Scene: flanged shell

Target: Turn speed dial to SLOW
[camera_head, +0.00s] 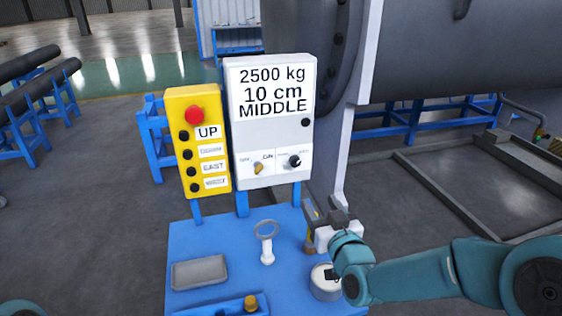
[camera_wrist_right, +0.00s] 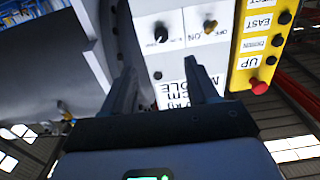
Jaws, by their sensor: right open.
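The grey-white control box (camera_head: 275,125) stands upright on the blue stand, its display reading "2500 kg, 10 cm, MIDDLE". A black rotary knob (camera_head: 294,161), seemingly the speed dial, sits at its lower right; its labels are too small to read. The knob also shows in the upside-down right wrist view (camera_wrist_right: 161,33). A brass-coloured switch (camera_head: 260,168) marked ON is left of it. My right gripper (camera_head: 325,207) is open and empty, below and right of the box, apart from the knob. In the wrist view its fingers (camera_wrist_right: 164,90) point toward the box face. My left gripper is out of view.
A yellow pendant (camera_head: 200,140) with a red button (camera_head: 194,115) stands left of the box. The blue stand (camera_head: 200,245) holds a ring-topped pin (camera_head: 266,240), a grey tray (camera_head: 199,272) and a round gauge-like item (camera_head: 325,282). A large grey flanged shell (camera_head: 455,50) is behind right.

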